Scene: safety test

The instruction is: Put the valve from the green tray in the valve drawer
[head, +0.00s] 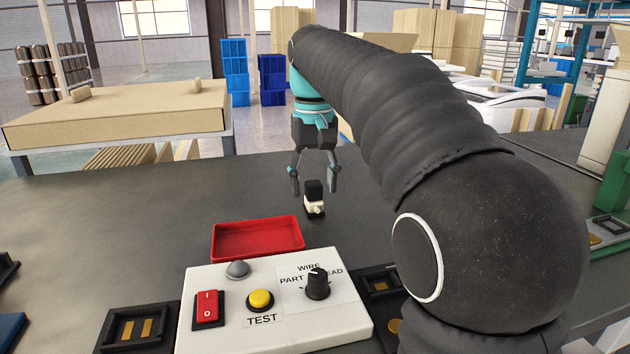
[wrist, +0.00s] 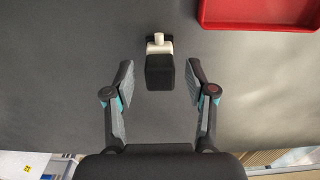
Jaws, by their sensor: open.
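A small part with a black block top and a cream-white body, which looks like the valve (head: 314,203), stands on the dark table. It also shows in the wrist view (wrist: 160,72). My gripper (head: 314,187) is open around or just above it, one finger on each side. In the wrist view, gaps show between the part and both fingers of my gripper (wrist: 160,80). No green tray is seen under the part. No valve drawer can be made out.
A red tray (head: 258,255) lies in front of the part, empty. A white test box (head: 275,335) with switch, button and knob stands nearer. A green object (head: 611,185) is at the right edge, partly cut off. Dark table (head: 130,215) is clear to the left.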

